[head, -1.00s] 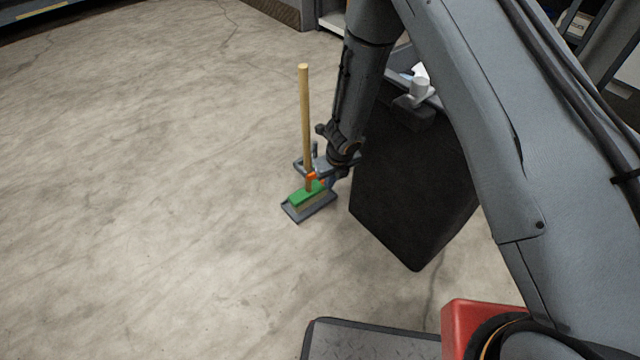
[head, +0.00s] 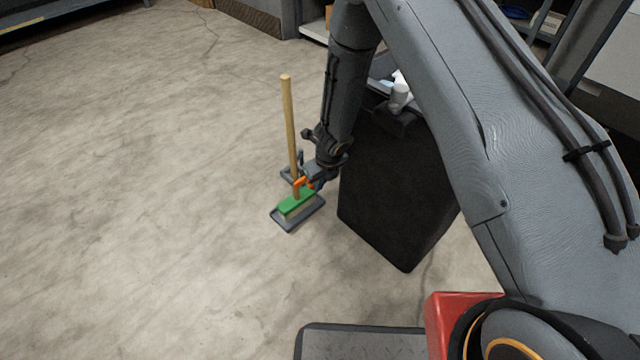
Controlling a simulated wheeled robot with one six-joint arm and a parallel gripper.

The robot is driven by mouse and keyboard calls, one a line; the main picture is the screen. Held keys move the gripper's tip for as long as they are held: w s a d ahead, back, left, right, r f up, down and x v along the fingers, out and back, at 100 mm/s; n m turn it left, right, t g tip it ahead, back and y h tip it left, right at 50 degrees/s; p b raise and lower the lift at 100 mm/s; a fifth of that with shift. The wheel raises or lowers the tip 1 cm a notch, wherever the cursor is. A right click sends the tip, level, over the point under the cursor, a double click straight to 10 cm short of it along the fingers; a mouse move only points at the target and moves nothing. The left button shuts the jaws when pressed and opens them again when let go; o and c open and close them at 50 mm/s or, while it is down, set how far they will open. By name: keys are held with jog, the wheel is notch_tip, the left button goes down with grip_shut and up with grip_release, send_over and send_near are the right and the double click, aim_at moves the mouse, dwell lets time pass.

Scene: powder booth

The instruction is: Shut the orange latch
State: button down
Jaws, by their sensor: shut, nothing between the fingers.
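The orange latch (head: 299,183) is a small piece low on the wooden pole, just above the green brush head (head: 296,203). The pole (head: 289,120) stands nearly upright, and the brush sits in a low grey tray (head: 291,226) on the floor. A grey bracket (head: 286,175) is beside the pole at latch height. My gripper (head: 313,182) is shut and empty, just right of the latch at about its height. The view is too small to tell whether it touches the latch, or how far the latch is open.
A dark box-shaped stand (head: 400,190) is close to the right of my gripper and forearm, with a white item (head: 399,94) at its top. Shelving stands at the back. The concrete floor (head: 130,200) to the left is clear.

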jog(key=shift+w+a+r+p, duration=0.2)
jog(key=shift+a+p, duration=0.15)
jog(key=shift+p, duration=0.65)
jog(key=shift+w+a+p, duration=0.15)
jog(key=shift+a+p, duration=0.45)
jog(key=shift+p, duration=0.65)
jog(key=d+p+v, duration=0.1)
jog(key=p+v, duration=0.1)
jog(key=v, duration=0.5)
jog(key=shift+s+d+r+p, duration=0.15)
jog(key=shift+s+d+p, duration=0.2)
